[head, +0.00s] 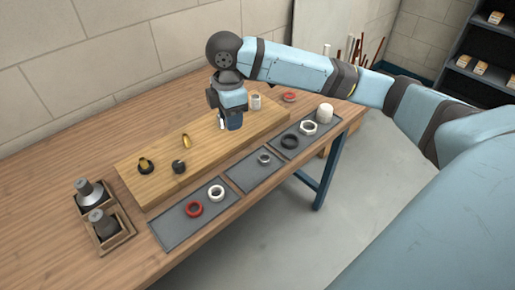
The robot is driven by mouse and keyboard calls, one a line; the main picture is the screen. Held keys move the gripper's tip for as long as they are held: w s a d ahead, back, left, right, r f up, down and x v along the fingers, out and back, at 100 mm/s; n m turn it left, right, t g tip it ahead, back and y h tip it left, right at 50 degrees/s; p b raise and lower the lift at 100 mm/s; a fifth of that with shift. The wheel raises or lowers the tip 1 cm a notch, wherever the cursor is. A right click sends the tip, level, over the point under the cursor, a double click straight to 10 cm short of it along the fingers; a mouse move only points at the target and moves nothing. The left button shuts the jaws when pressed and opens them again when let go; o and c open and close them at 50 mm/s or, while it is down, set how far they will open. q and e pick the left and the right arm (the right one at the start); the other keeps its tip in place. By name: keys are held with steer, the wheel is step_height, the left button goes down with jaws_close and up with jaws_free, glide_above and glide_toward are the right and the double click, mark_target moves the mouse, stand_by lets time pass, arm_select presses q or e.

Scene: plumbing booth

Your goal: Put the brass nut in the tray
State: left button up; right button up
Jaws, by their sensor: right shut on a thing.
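My right gripper (232,122) is low over the back half of the wooden board (170,155). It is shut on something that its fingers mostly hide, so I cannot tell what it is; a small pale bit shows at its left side. A small brass-coloured ring-like piece (187,141) is on the board to the left of the gripper, apart from it; I cannot tell whether it is the brass nut. A grey tray (170,232) along the front edge of the bench has three sections: a red and a white ring in the left, a small grey ring in the middle, several parts in the right. My left gripper is not in view.
On the board are a dark-and-brass fitting (145,166), a dark round part (179,167) and a pale cylinder (256,102). A wooden holder (118,234) with two grey fittings stands at the left. A red ring (289,97) lies at the back right.

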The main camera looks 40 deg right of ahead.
steer(key=s+d+r+n, duration=0.2)
steer(key=n, duration=0.4)
steer(key=n+b, duration=0.2)
glide_above(247, 175)
step_height(247, 175, down, 13)
steer(key=shift+d+f, duration=0.1)
steer(key=shift+f, duration=0.1)
step_height(247, 175, down, 7)
steer(key=shift+w+r+b, duration=0.1)
steer(key=shift+b, duration=0.2)
steer(key=o, duration=0.9)
